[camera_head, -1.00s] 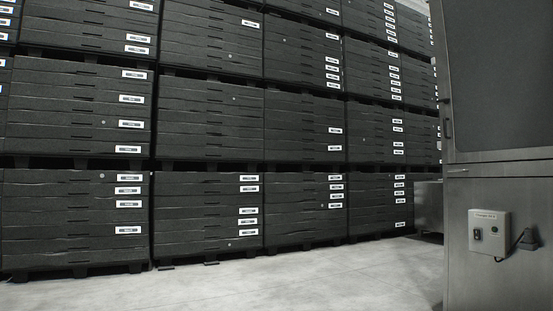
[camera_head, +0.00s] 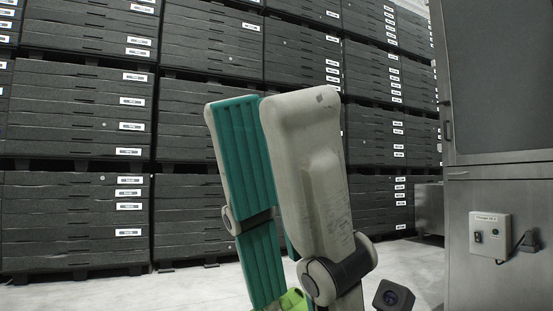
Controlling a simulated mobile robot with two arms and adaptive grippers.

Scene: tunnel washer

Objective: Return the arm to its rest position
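My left gripper (camera_head: 268,100) stands upright in the middle of the head view, close to the camera, with its fingers pointing up. One finger shows its ribbed teal inner pad; the other, nearer finger shows its pale grey back. The pad is uncovered, so the fingers look apart, and I see nothing held between them. The lower part of the gripper and the rest of the arm are cut off by the bottom edge. My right gripper is not in view.
Stacked dark crates (camera_head: 75,220) with white labels form a wall behind the gripper. A grey metal cabinet (camera_head: 505,190) stands at the right, with a small control box (camera_head: 490,236) on it. Pale floor (camera_head: 130,291) is open in front of the crates.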

